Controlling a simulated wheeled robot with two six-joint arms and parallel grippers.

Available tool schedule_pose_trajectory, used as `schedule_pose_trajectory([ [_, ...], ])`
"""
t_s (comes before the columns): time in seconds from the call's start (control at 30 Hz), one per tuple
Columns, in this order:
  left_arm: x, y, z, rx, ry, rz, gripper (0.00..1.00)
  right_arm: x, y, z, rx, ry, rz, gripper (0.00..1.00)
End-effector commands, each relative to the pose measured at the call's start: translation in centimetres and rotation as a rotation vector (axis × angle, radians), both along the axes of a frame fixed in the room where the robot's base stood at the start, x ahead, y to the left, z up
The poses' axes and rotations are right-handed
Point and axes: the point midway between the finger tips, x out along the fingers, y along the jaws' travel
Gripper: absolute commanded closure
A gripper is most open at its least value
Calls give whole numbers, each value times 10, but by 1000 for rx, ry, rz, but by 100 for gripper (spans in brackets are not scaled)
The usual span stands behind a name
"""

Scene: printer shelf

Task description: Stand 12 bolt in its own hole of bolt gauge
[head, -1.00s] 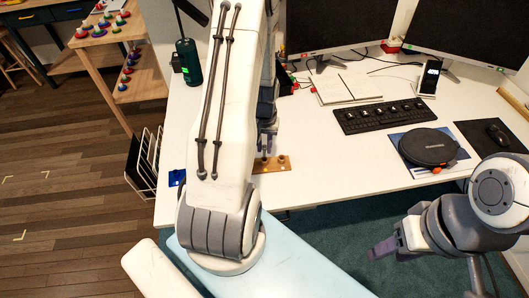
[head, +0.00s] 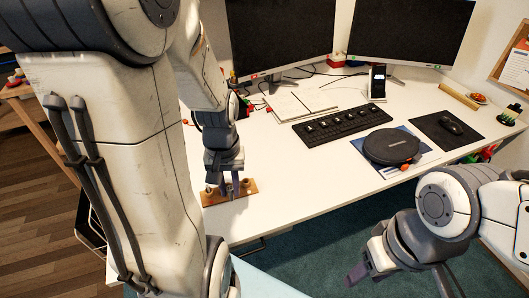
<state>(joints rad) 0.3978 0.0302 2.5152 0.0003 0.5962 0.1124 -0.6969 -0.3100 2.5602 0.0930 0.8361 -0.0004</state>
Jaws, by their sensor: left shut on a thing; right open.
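The bolt gauge (head: 214,199) is a small tan-brown plate near the desk's front edge, with small raised round parts showing along it. My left gripper (head: 229,192) points down over the gauge's middle, its fingers overlapping the plate in the head view. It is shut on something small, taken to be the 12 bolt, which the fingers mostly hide. I cannot tell whether the bolt touches the gauge or is in a hole. My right gripper (head: 357,273) is open and empty, in front of the desk and away from the gauge.
Two monitors (head: 281,38) stand behind. The desk right of the gauge is clear. My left arm covers much of the left side.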

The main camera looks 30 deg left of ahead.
Motion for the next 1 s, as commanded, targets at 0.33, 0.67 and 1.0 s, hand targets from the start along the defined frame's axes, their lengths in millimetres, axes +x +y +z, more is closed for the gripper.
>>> schedule_pose_trajectory([
  [0.33, 19, -8, -6, -2, 5, -71, 100, 0, 0, 7, 0, 0, 0, 50],
  [0.67, 87, -57, -62, -3, 9, -363, 100, 0, 0, 32, 0, 0, 0, 50],
  [1.0, 109, -90, -101, 0, 1, -508, 100, 0, 0, 41, 0, 0, 0, 50],
])
